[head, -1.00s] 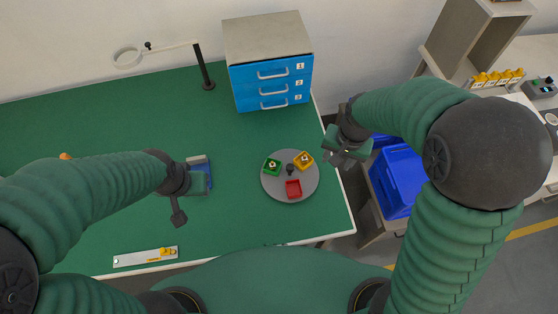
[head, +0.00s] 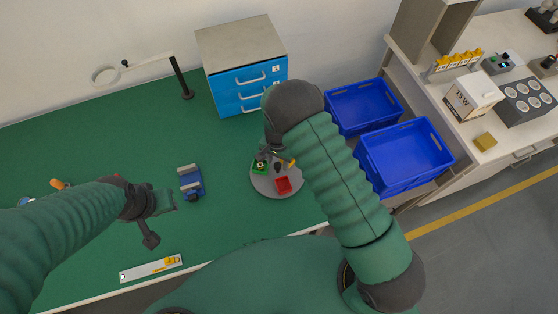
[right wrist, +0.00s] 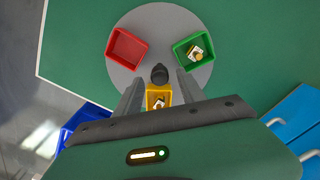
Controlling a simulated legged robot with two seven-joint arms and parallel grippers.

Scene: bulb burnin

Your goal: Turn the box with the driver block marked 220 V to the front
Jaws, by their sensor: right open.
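A round grey turntable (head: 262,186) stands on the green table. It also shows in the right wrist view (right wrist: 145,25). It carries a red box (right wrist: 127,48), a green box (right wrist: 190,63) and a yellow box (right wrist: 152,90), with a dark knob (right wrist: 159,74) at its middle. The green and yellow boxes each hold a small pale block; I cannot read their markings. The red box looks empty. My right gripper (right wrist: 158,85) is open above the turntable, its fingers either side of the yellow box near the knob. My left gripper (head: 168,200) is over the table's left part; its jaws are unclear.
A blue drawer cabinet (head: 240,90) stands behind the turntable. A blue device (head: 191,182) lies near my left gripper. A magnifier lamp (head: 150,65) stands at the back. Two blue crates (head: 405,155) are right of the table. Green tabletop left of the turntable is partly clear.

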